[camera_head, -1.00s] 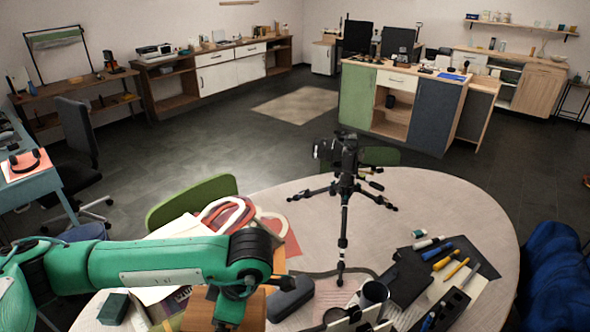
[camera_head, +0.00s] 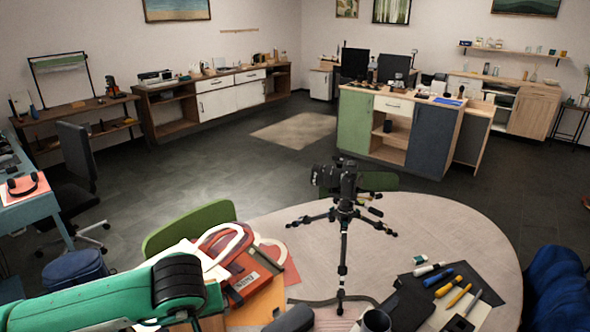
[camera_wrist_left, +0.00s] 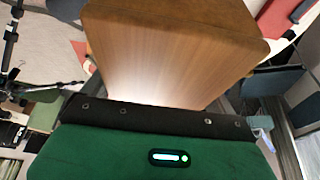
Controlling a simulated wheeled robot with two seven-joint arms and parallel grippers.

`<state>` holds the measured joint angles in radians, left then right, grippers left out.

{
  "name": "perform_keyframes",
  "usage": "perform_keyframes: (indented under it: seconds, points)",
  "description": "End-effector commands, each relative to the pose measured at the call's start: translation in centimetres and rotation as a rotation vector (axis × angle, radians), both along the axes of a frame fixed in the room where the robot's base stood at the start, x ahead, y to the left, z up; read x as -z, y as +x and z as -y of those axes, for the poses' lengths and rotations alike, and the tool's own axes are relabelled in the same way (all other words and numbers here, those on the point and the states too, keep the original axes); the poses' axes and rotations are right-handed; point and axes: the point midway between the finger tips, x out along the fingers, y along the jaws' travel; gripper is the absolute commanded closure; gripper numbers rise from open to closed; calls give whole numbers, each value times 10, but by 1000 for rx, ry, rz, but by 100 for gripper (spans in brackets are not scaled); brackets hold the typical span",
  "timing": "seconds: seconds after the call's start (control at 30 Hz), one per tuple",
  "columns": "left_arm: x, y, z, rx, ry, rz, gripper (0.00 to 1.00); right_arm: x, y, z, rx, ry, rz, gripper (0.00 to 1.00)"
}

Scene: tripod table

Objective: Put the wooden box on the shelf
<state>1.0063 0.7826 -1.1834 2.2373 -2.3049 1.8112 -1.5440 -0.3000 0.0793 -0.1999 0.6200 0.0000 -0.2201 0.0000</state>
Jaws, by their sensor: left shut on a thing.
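The wooden box (camera_wrist_left: 175,45) is a plain brown block that fills the upper middle of the left wrist view. My left gripper (camera_wrist_left: 155,112) is shut on it, with the box right in front of the dark gripper body. In the head view my green left arm enters at the lower left, and its gripper is mostly cut off by the bottom edge. A long wall shelf (camera_head: 515,52) with small items hangs at the back right. A shorter bare wall shelf (camera_head: 239,30) hangs at the back left. My right gripper is not in view.
The round table (camera_head: 430,215) holds a camera on a tripod (camera_head: 342,200), a red folder (camera_head: 243,275), pens and dark cases. A green chair (camera_head: 190,226) stands behind it. Cabinets (camera_head: 218,79) line the back wall. A desk island (camera_head: 405,125) stands mid-room, with open floor (camera_head: 190,150) to its left.

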Motion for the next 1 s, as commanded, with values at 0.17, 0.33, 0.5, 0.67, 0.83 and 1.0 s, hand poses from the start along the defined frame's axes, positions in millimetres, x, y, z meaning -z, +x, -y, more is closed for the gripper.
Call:
perform_keyframes:
  seconds: [0.17,0.33,0.5,0.67,0.83,1.0]
  points:
    - [-9,6,-11,176,0,2,62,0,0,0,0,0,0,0]
    - [-15,10,-16,292,0,4,62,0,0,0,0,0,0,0]
    - [-16,11,-18,342,-1,1,62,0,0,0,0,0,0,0]
    - [-17,11,-18,350,-1,2,62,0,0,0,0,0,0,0]
    - [-18,12,-18,348,2,3,62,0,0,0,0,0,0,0]
    - [-18,12,-18,349,3,4,62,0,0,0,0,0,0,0]
